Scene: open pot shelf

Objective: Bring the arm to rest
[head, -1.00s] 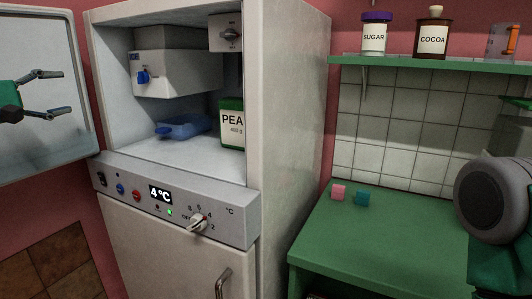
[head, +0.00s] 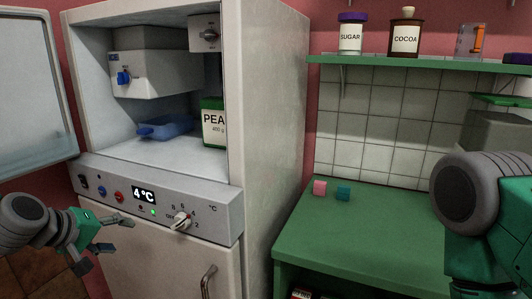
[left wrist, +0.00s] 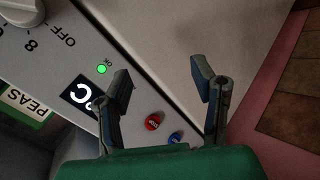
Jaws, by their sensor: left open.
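My left gripper (head: 116,236) is at the lower left of the head view, in front of the white fridge (head: 275,110) and just below the left part of its control panel (head: 224,211). It is open, with nothing between its fingers. In the left wrist view the gripper (left wrist: 161,73) has its two fingers spread apart over the panel and the white front below it. My right gripper is not in view; only part of my right arm shows at the right edge.
The fridge door (head: 25,90) stands open at the left. Inside are a green peas box (head: 213,125) and a blue tray (head: 170,127). Jars stand on the shelf (head: 420,63).

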